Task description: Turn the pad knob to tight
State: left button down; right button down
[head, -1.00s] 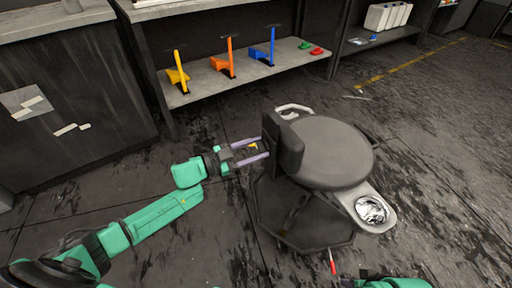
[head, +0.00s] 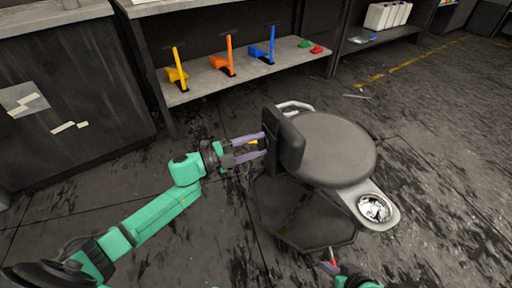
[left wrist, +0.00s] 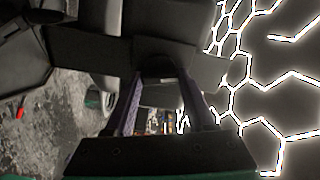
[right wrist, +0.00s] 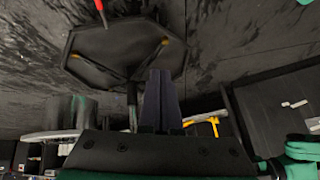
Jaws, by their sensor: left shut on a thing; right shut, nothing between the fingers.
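A dark grey stool with a round seat (head: 332,150) has an upright back pad (head: 287,145) on its left side. My left gripper (head: 262,148) is at the pad's outer face, its fingers closed on a small part behind the pad. In the left wrist view its fingers (left wrist: 165,78) reach a grey block, which I take to be the pad knob (left wrist: 165,56); its markings cannot be read. A small yellow mark (head: 253,142) shows between the fingers. My right gripper (right wrist: 162,88) is shut and empty, low near the stool's front; it is at the bottom of the head view.
The stool's dark octagonal base (head: 300,215) is on the floor; a metal tray (head: 376,208) juts from the seat. A red rod (head: 333,258) is near my right gripper. A shelf (head: 215,84) with yellow, orange and blue tools stands behind. Floor at right is open.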

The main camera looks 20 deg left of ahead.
pick_arm(q)
jog(key=m+b, duration=0.1)
jog(key=m, duration=0.1)
jog(key=m+b, duration=0.2)
jog(key=m, duration=0.1)
jog(key=shift+f+m, duration=0.3)
jog(key=shift+f, duration=0.05)
jog(key=shift+m+b, duration=0.5)
jog(key=m+b, duration=0.3)
jog(key=m, duration=0.1)
jog(key=shift+b, duration=0.3)
jog(key=shift+m+b, duration=0.9)
jog(key=shift+m, duration=0.2)
jog(key=shift+r+m, duration=0.15)
jog(key=shift+m, duration=0.15)
pick_arm(e)
jog(key=a+f+m+t+y, duration=0.1)
jog(key=a+f+t+y, duration=0.2)
jog(key=a+f+t, duration=0.3)
notch_tip(320, 180, down, 4)
jog(key=shift+w+a+f+m, duration=0.1)
jog(key=shift+w+a+m, duration=0.2)
jog(key=shift+w+a, duration=0.05)
pick_arm(q)
jog(key=shift+c, duration=1.2)
grip_release()
pick_arm(e)
jog(key=shift+w, duration=0.1)
